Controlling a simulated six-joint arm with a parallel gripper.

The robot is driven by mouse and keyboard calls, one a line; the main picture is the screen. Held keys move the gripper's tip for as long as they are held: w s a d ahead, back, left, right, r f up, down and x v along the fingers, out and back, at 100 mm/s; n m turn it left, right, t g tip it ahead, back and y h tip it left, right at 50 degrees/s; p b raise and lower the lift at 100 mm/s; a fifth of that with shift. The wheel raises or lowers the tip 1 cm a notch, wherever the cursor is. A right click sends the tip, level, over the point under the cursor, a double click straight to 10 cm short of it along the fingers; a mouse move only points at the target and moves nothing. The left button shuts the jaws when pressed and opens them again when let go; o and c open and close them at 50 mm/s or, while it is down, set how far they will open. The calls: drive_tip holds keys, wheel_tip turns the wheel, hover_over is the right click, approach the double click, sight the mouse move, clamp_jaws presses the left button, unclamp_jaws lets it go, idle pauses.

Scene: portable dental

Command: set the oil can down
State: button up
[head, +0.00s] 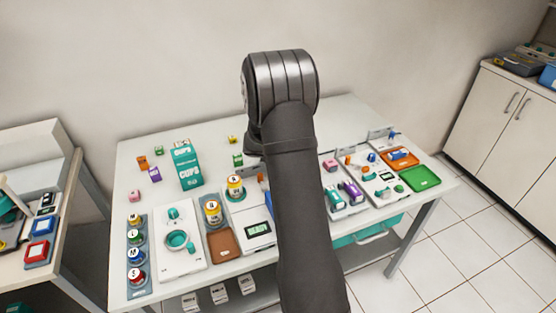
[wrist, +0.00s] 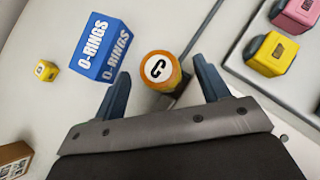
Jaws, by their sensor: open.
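My gripper (wrist: 162,88) shows in the wrist view with its two blue fingers spread apart. No label tells me which can is the oil can. My arm hides my gripper in the head view.
A blue O-RINGS box (wrist: 98,48) and a small yellow block (wrist: 46,70) lie left of the C can. A grey tray (wrist: 241,60) with yellow and pink blocks is at right. In the head view, a teal CUPS box (head: 187,168) stands on the table; table behind it is mostly clear.

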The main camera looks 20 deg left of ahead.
drive_tip(key=shift+x, duration=1.25)
drive_tip(key=c, duration=1.2)
drive_tip(key=shift+r, duration=0.1)
